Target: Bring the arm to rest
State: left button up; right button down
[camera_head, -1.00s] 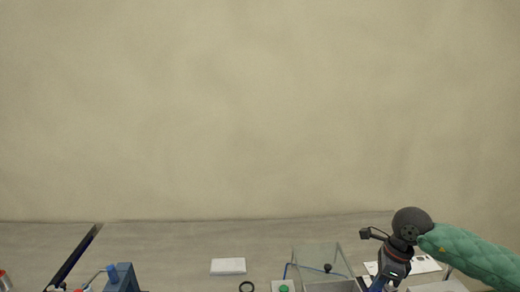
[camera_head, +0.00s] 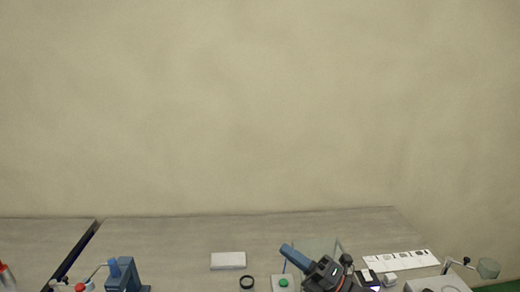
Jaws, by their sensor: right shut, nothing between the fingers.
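My right gripper (camera_head: 289,250) is at the lower middle right, its blue fingers shut and empty, pointing up and to the left. It is in front of a clear box (camera_head: 325,244), covering most of it. A small unit with a green button (camera_head: 283,283) shows just below and left of the fingers. I cannot tell whether the gripper touches the box. My left gripper is not in view.
A white block (camera_head: 228,260) and a black ring (camera_head: 246,282) lie on the table (camera_head: 170,250). A blue device (camera_head: 122,275) stands at the lower left. A white card with pictures (camera_head: 401,260) lies on the right. The table's back middle is clear.

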jog(key=s+d+f+m+t+h, duration=0.1)
jog(key=d+f+m+t+h, duration=0.1)
jog(key=d+f+m+h, duration=0.9)
jog(key=d+f+m+t+h, duration=0.2)
jog(key=f+m+h, duration=0.5)
jog(key=m, duration=0.7)
jog(key=s+d+f+m+g+h, duration=0.1)
jog(key=s+f+m+g, duration=0.2)
jog(key=s+f+g, duration=0.55)
jog(key=s+f+m+g, duration=0.35)
jog(key=s+f, duration=0.55)
jog(key=s, duration=0.6)
jog(key=s+a+f+g+b, duration=0.1)
jog(key=f+b, duration=0.4)
jog(key=f, duration=2)
jog(key=s+a+f+g+b, duration=0.1)
jog(key=f+b, duration=0.4)
jog(key=f, duration=2)
jog(key=s+a, duration=0.1)
jog(key=s, duration=0.1)
jog(key=shift+s+f, duration=0.2)
jog(key=shift+s, duration=0.1)
